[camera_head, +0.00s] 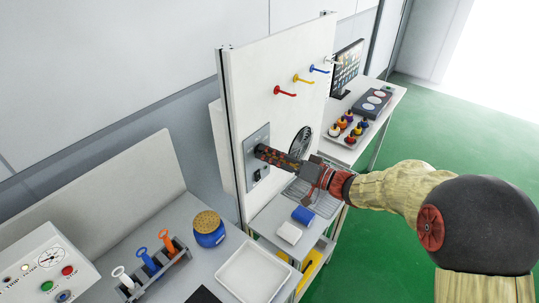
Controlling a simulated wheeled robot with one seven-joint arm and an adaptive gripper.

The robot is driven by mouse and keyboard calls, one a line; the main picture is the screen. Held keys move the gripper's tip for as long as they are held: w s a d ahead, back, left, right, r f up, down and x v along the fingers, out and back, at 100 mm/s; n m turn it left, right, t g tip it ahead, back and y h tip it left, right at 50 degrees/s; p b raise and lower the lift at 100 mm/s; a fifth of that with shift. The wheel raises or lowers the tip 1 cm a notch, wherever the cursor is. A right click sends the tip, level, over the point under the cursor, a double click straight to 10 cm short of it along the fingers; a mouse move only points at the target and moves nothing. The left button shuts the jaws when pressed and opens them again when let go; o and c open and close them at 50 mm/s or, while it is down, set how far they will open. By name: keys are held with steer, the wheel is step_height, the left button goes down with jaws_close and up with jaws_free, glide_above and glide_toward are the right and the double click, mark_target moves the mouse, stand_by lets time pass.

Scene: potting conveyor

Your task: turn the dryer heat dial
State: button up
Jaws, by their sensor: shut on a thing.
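A grey control plate (253,176) is mounted on the white upright panel in the middle of the view. My gripper (262,152) reaches in from the right and its tip is at the upper part of this plate. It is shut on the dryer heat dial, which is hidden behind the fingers. A small black switch-like part (262,174) shows on the plate below the gripper. I cannot read the dial's angle from here.
A round dark grille (300,142) sits right of the plate. Red (285,92), yellow and blue hooks stick out above.

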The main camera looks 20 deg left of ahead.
steer(key=shift+f+m+b, duration=0.1)
steer(key=shift+m+b, duration=0.2)
steer(key=shift+b, duration=0.1)
steer(key=shift+c, duration=0.6)
steer(key=shift+m+b, duration=0.85)
steer(key=shift+m, duration=0.05)
steer(key=m+b, duration=0.1)
steer(key=m, duration=0.1)
steer(key=shift+m+y+b, duration=0.3)
steer(key=shift+m+b, duration=0.05)
steer(key=shift+m, duration=0.05)
steer(key=m+b, duration=0.1)
steer(key=m, duration=0.1)
steer(key=shift+s+m+t, duration=0.1)
steer(key=shift+m+t, duration=0.2)
steer(key=shift+m, duration=0.1)
steer(key=m, duration=0.4)
steer(key=shift+t, duration=0.3)
steer(key=shift+s+m+t+p, duration=0.1)
steer(key=shift+m+t+p, duration=0.3)
steer(key=shift+m+p, duration=2)
steer(key=shift+m+t+p, duration=0.3)
steer(key=shift+m+t, duration=0.1)
steer(key=shift+m, duration=4)
